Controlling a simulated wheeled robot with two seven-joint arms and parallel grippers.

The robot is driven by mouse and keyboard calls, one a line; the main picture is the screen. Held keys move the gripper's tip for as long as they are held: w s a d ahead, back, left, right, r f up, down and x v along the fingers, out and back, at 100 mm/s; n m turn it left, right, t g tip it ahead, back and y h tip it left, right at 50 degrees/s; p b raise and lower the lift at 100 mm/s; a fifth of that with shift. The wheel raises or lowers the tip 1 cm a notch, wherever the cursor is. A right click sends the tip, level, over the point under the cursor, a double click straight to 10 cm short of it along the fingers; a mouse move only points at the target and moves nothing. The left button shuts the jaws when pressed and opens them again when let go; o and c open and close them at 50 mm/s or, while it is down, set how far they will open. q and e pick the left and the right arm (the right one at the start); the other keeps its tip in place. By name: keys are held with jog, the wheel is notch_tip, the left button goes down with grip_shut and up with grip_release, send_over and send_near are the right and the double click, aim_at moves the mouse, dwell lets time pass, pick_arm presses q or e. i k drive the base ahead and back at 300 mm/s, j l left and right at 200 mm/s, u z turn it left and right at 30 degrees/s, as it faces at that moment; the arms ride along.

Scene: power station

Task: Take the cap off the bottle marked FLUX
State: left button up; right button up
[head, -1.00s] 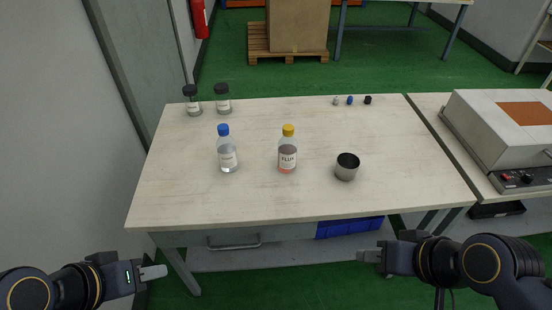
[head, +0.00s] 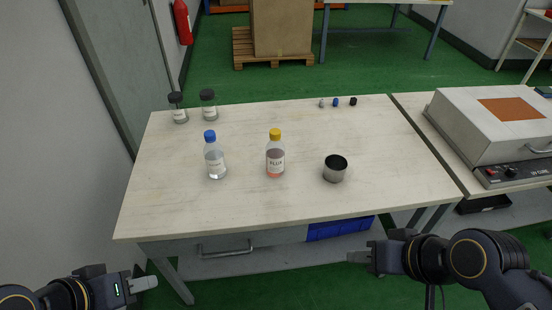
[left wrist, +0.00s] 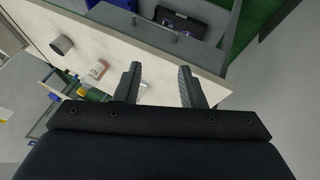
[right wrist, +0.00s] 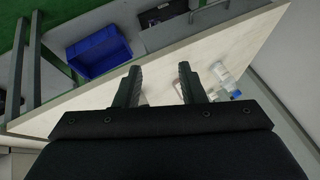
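The bottle marked FLUX (head: 275,158) stands upright on the table, with reddish liquid low inside and a yellow cap (head: 275,134) on its top. It also shows in the left wrist view (left wrist: 98,69). My left gripper (head: 142,284) is low at the left, in front of the table; its fingers are apart and empty in the left wrist view (left wrist: 160,85). My right gripper (head: 362,257) is in front of the table's near edge at the right; its fingers are apart in the right wrist view (right wrist: 160,85). Both are away from the bottle.
A blue-capped bottle (head: 215,160) stands left of the FLUX bottle, a metal cup (head: 335,170) right of it. Two dark-capped jars (head: 209,106) stand at the back left, several small items (head: 336,102) at the back. The table's (head: 240,210) front strip is clear. A grey machine (head: 480,130) stands at right.

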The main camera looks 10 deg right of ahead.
aim_at(275, 150)
jog(key=i+l+u, duration=0.15)
jog(key=l, duration=0.15)
jog(key=i+l+u, duration=0.15)
jog(key=l, duration=0.2)
jog(key=i+l+u, duration=0.15)
jog(key=l, duration=0.15)
jog(key=l+u, duration=0.15)
jog(key=l, duration=0.2)
